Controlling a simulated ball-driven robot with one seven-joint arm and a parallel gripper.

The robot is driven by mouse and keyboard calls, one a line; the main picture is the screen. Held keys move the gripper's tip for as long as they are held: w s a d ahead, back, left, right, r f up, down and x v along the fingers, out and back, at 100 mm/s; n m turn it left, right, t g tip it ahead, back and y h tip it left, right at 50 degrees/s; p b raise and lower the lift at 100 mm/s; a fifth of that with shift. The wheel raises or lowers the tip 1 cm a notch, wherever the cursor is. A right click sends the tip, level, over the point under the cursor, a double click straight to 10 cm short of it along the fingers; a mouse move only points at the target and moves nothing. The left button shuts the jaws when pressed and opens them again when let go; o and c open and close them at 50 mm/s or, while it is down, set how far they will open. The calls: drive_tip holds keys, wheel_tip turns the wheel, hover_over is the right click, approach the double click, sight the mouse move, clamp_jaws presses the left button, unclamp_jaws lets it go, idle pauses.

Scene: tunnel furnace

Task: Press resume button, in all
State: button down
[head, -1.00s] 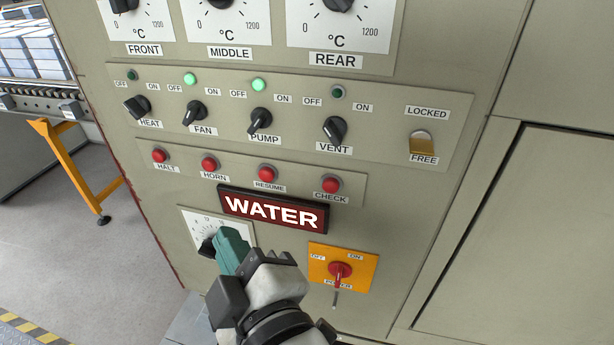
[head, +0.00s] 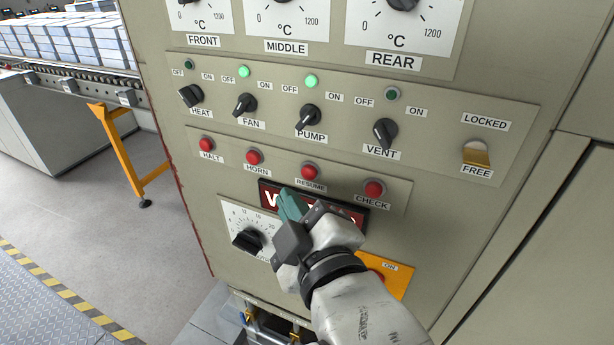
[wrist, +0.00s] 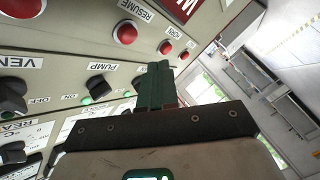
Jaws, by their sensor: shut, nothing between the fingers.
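The red RESUME button (head: 310,171) is in a row of red buttons on the beige panel, between HORN and CHECK. It also shows in the wrist view (wrist: 125,33), with its label beside it. My gripper (head: 289,202) is shut and empty, its teal fingers pointing up at the panel. In the head view the fingertips appear just below and left of the RESUME button, over the lit WATER sign (head: 345,212), which they partly hide. In the wrist view the closed fingers (wrist: 156,75) appear apart from the button.
Nearby are the HORN button (head: 254,157), the CHECK button (head: 374,189) and the HALT button (head: 206,144). Above sit rotary switches, including PUMP (head: 308,117). A black dial (head: 248,240) is at lower left. My arm partly covers the orange power plate (head: 398,278).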

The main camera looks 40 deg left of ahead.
drive_tip(key=shift+w+a, duration=0.15)
drive_tip(key=shift+w, duration=0.5)
drive_tip(key=shift+w+a, duration=0.15)
drive_tip(key=shift+w, duration=0.5)
idle(1.1)
drive_tip(key=shift+w+a, duration=0.1)
drive_tip(key=shift+w, duration=0.3)
drive_tip(key=shift+w+a, duration=0.1)
drive_tip(key=shift+w, duration=0.4)
idle(0.7)
drive_tip(key=shift+s, duration=0.1)
drive_tip(key=shift+s+d+p, duration=0.2)
drive_tip(key=shift+s+p, duration=0.1)
drive_tip(key=shift+s, duration=0.5)
drive_tip(key=shift+s, duration=0.15)
drive_tip(key=s, duration=0.2)
drive_tip(key=s+d+p, duration=0.1)
drive_tip(key=s, duration=0.1)
drive_tip(key=shift+s+d, duration=0.1)
drive_tip(key=shift+s, duration=0.2)
